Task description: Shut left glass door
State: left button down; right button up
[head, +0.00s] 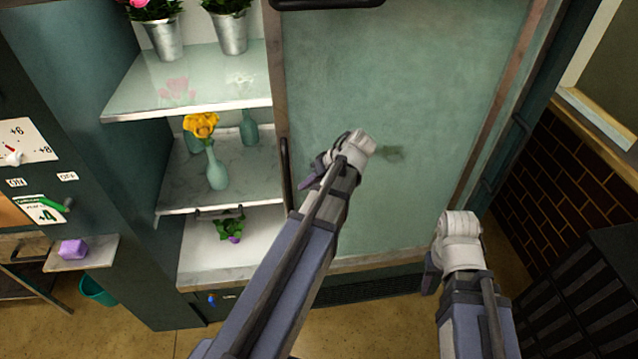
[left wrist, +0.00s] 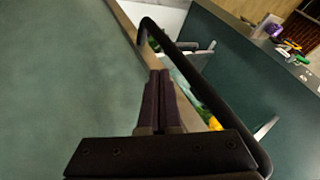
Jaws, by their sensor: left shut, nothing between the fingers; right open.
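The left glass door appears to be the teal glass panel with a brown frame (head: 278,85), standing at the right of the open shelf bay. Its dark upright bar handle (head: 286,172) is on the frame's left edge; the handle also shows large in the left wrist view (left wrist: 185,62). My left gripper (head: 308,183) is just right of the handle, in front of the glass. In the left wrist view its fingers (left wrist: 160,98) are together and empty, beside the bar on the glass side; contact is unclear. My right gripper (head: 431,277) is open, low and right, away from the handle.
The uncovered bay holds shelves (head: 190,108) with metal buckets of flowers and a vase with a yellow flower (head: 216,170). A purple block (head: 73,249) sits on a ledge at left. A dark crate-like unit (head: 585,295) stands at lower right.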

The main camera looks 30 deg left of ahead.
pick_arm(q)
jog(key=shift+s+a, duration=0.55)
jog(key=shift+s, duration=0.05)
